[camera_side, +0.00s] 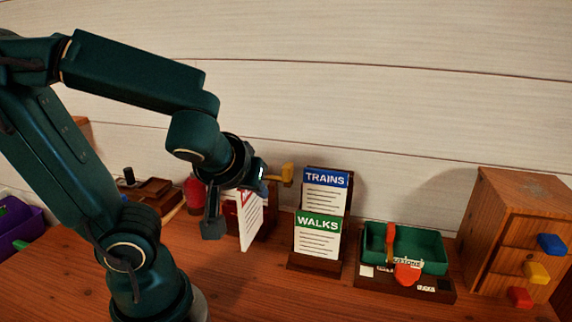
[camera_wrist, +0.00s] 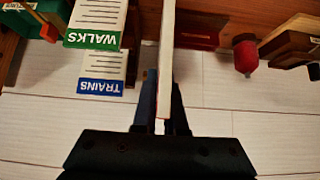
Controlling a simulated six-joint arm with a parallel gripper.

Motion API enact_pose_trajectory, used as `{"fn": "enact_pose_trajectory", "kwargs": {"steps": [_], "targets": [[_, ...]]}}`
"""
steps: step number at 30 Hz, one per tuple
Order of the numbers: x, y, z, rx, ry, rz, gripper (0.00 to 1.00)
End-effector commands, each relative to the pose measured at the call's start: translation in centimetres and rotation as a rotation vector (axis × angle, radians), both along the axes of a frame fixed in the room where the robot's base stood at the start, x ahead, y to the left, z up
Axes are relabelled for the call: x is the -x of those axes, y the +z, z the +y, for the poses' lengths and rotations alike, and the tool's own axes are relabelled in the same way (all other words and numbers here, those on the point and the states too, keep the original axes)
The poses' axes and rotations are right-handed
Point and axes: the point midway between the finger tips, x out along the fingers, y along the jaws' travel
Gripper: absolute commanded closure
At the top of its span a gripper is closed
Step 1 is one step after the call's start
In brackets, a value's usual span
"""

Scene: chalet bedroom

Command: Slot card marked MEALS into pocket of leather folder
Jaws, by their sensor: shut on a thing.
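A white card (camera_side: 251,217) with a red header hangs in my gripper (camera_side: 238,192) in the side view; its header word is mostly covered. My gripper is shut on this card. In the wrist view the card (camera_wrist: 166,60) shows edge-on between the fingers (camera_wrist: 162,110). A dark red-brown piece (camera_wrist: 198,38), perhaps the leather folder, lies to the right of the card there. In the side view a dark brown shape (camera_side: 267,222) shows partly behind the card. I cannot make out a pocket or whether the card touches it.
A wooden stand (camera_side: 312,264) holds the WALKS card (camera_side: 317,236) and TRAINS card (camera_side: 326,191). A green tray (camera_side: 430,248) and a small drawer cabinet (camera_side: 500,225) stand farther right. A red rounded object (camera_wrist: 246,56) is near the dark brown pieces. The front tabletop is clear.

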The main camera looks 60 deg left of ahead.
Motion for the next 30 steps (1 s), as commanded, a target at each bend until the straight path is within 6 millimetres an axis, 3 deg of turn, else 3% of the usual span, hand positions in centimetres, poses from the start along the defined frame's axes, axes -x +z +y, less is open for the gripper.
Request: {"fn": "enact_pose_trajectory", "kwargs": {"steps": [21, 30], "targets": [[-3.4, -5.3, -8.2, -0.008, -0.006, -0.001, 1.0], [-3.9, -6.5, -9.5, -0.006, -0.004, -0.003, 1.0]]}}
